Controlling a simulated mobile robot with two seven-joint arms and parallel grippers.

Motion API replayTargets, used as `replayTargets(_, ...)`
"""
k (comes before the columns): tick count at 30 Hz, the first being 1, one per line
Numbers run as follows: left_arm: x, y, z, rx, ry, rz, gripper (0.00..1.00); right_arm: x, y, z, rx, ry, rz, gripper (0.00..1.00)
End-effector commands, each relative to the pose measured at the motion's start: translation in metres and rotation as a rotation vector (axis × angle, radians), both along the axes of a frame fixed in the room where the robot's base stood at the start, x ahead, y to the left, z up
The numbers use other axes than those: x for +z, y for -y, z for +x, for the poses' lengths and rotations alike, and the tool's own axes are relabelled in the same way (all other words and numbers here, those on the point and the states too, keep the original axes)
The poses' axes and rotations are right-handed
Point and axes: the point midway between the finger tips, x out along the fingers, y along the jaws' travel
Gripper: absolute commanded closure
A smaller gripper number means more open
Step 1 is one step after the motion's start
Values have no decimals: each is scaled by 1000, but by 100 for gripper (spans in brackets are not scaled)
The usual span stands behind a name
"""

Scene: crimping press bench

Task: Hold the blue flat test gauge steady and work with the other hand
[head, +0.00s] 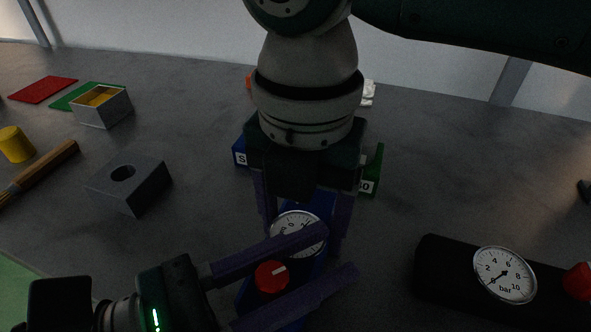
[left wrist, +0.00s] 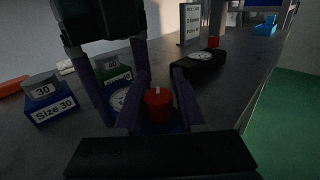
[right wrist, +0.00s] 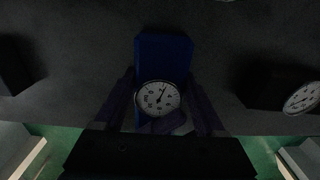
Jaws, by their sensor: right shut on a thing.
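The blue flat test gauge (head: 320,204) has a round white dial (head: 290,222) and a red knob (head: 270,277). Its blue body also shows in the right wrist view (right wrist: 163,58). My right gripper (head: 303,235) comes down from above and is shut on the gauge, one finger on each side near the dial. My left gripper (head: 340,251) reaches in from the lower left. Its fingers are apart, on either side of the red knob, which also shows in the left wrist view (left wrist: 158,104). The fingers partly cover the dial and body in the head view.
A black gauge (head: 445,268) lies to the right. A grey block with a hole (head: 150,185), an open box (head: 104,112), a yellow cylinder (head: 15,144) and a brush (head: 45,172) are at the left. A blue Size 30 block (left wrist: 52,105) stands behind my right gripper.

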Motion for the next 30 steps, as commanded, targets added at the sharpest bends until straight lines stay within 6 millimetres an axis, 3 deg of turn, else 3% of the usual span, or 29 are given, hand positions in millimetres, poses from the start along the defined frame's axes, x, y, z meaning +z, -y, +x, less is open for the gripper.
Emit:
replayTargets(5, -1, 0, 0, 1, 0, 0, 39, -3, 2, 0, -1, -1, -6, 81)
replayTargets(14, -1, -3, -1, 2, 0, 1, 39, -3, 2, 0, -1, -1, -6, 81)
replayTargets(30, -1, -51, -26, 3, 0, 2, 39, -3, 2, -1, -1, -2, -6, 81)
